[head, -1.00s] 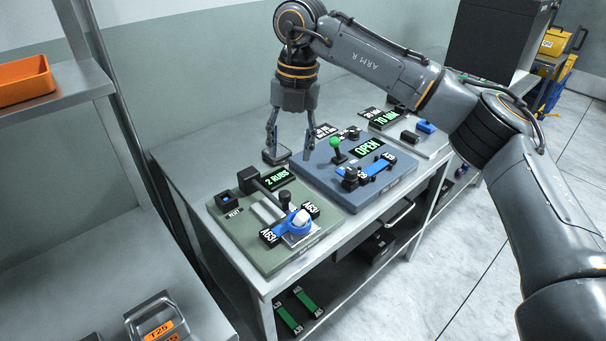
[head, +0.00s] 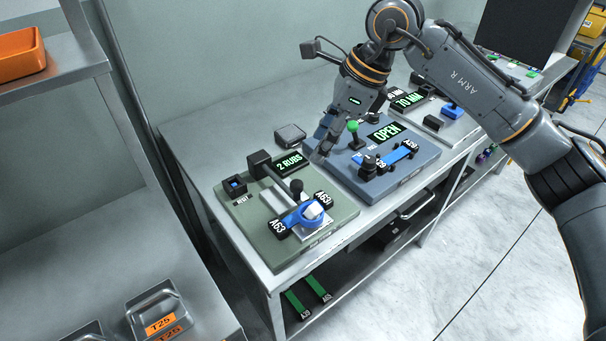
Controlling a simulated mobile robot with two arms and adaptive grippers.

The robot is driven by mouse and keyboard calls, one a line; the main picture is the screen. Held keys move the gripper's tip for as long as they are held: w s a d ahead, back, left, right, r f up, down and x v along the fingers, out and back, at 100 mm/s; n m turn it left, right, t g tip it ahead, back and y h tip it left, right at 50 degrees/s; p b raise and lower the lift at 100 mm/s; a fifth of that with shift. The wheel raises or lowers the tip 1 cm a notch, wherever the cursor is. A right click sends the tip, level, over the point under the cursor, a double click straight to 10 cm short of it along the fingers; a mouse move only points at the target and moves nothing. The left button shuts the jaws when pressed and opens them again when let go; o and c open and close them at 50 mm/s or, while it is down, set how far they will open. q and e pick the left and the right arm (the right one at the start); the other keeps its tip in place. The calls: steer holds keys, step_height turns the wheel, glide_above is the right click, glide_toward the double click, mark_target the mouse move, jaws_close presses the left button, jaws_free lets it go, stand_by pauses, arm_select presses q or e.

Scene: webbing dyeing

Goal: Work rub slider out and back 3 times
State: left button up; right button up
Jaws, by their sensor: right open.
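The green rub station (head: 258,225) stands on the metal table, and its display (head: 289,164) reads "2 RUBS". The slider has a dark upright knob (head: 296,186) on an arm from a black block (head: 259,164). A white rubbing piece (head: 313,210) sits on a blue strap (head: 296,217) with black A63 tags at its ends. My right gripper (head: 320,152) is open and empty, tilted down to the left, up and to the right of the knob and apart from it. My left gripper is not in view.
A blue-grey station (head: 350,181) with a green-knobbed lever (head: 353,133) and an "OPEN" display (head: 384,133) stands close on the right. A small grey box (head: 290,135) lies behind. Green straps (head: 308,292) lie on the lower shelf. The table's left end is clear.

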mark_target(297, 183)
steer(key=p+x, duration=0.1)
steer(key=x, duration=0.9)
steer(key=shift+p, duration=0.4)
steer(key=shift+a+f, duration=0.2)
steer(key=shift+f, duration=0.45)
jaws_close()
